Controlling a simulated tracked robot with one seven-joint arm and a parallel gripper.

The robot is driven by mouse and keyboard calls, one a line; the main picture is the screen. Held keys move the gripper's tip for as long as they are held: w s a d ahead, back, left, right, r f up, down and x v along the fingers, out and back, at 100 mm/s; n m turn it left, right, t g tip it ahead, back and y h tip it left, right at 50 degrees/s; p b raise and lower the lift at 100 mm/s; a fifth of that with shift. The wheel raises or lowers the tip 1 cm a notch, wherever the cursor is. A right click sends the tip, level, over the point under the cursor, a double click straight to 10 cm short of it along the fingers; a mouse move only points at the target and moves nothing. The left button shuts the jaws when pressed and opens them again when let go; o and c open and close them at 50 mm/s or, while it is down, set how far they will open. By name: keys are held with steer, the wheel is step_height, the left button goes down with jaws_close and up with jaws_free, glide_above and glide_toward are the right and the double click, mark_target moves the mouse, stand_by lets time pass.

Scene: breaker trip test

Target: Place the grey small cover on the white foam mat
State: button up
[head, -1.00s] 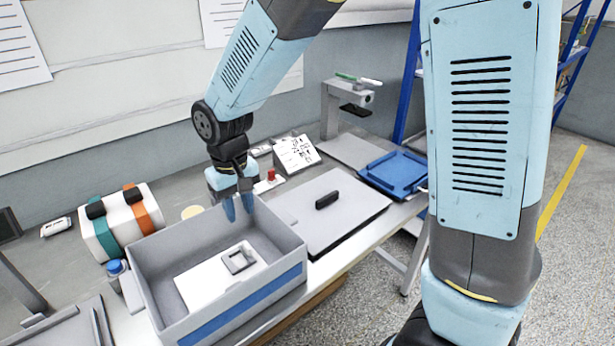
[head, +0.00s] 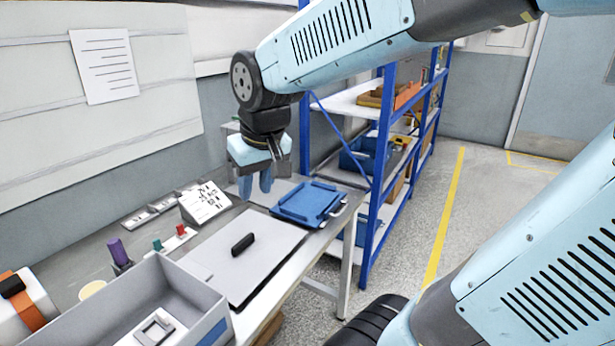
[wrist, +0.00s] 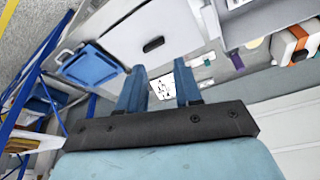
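A small grey square piece (head: 154,330), which may be the small cover, lies on a white mat (head: 180,329) inside the grey box at the lower left of the head view. The mat is partly cut off by the picture's bottom edge. My gripper (head: 256,186) is above the far side of the bench, near the blue tray and well away from the box. In the wrist view its two blue fingers (wrist: 160,88) are apart with nothing between them.
A flat grey panel with a black handle (head: 243,244) lies on the bench. A blue tray (head: 308,203) sits at the bench's right end, a white printed stand (head: 204,202) behind. The grey box (head: 190,288) has raised walls. Blue shelving (head: 378,150) stands to the right.

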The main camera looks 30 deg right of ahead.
steer(key=s+d+r+m+t, duration=0.1)
steer(key=s+d+r+m, duration=0.1)
steer(key=s+d, duration=0.5)
steer(key=shift+r+t+h, duration=0.4)
steer(key=shift+r, duration=0.05)
steer(key=shift+s, duration=0.1)
